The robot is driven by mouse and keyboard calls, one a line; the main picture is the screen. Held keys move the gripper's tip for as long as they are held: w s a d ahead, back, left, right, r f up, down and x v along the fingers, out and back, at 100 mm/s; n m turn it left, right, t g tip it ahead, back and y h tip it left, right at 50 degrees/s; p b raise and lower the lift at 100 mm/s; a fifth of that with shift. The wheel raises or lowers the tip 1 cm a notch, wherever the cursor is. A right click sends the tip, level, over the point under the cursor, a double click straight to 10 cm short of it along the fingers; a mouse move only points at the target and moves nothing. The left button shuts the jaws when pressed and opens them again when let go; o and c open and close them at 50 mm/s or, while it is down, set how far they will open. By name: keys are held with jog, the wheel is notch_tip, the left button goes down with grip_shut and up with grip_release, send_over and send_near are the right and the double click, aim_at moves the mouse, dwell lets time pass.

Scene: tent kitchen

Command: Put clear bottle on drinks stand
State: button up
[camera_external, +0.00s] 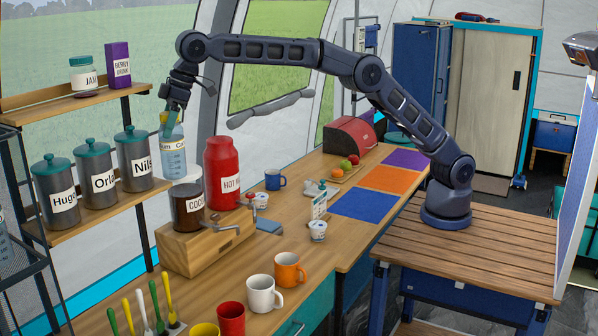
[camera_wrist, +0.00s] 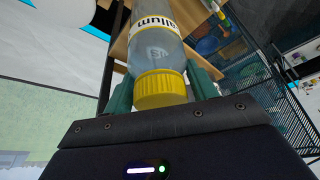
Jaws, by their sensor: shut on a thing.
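My gripper (camera_external: 172,117) is shut on the clear bottle (camera_external: 173,158), around its top near the yellow cap. The bottle hangs upright in the air, in front of the tent wall, between the shelf jars and the red canister. In the wrist view the bottle (camera_wrist: 158,48) sits between the teal fingers, its yellow cap (camera_wrist: 160,88) closest to the camera and a white label partly readable. A black mesh stand (camera_external: 25,205) is at the far left edge, cut off by the frame; it also shows in the wrist view (camera_wrist: 250,62). I cannot tell for certain that it is the drinks stand.
Wooden shelves hold several grey named jars (camera_external: 93,175), a jam jar (camera_external: 84,74) and a purple drink carton (camera_external: 118,65). The red canister (camera_external: 224,170) and a cocoa jar (camera_external: 187,208) on a wooden box (camera_external: 205,243) stand close below the bottle. Mugs (camera_external: 262,293) line the counter.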

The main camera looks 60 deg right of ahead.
jog(key=s+a+n+g, duration=0.1)
jog(key=s+a+n, duration=0.1)
jog(key=s+a, duration=0.45)
jog(key=s+a+n, duration=0.1)
jog(key=s+a, duration=0.3)
jog(key=s, duration=0.5)
notch_tip(320, 180, down, 38)
jog(key=shift+w+d+r+y, duration=0.25)
jog(key=shift+d+y, duration=0.05)
jog(key=shift+f, duration=0.1)
jog(key=o, duration=1.3)
jog(key=shift+c, duration=0.2)
jog(key=v, duration=1.2)
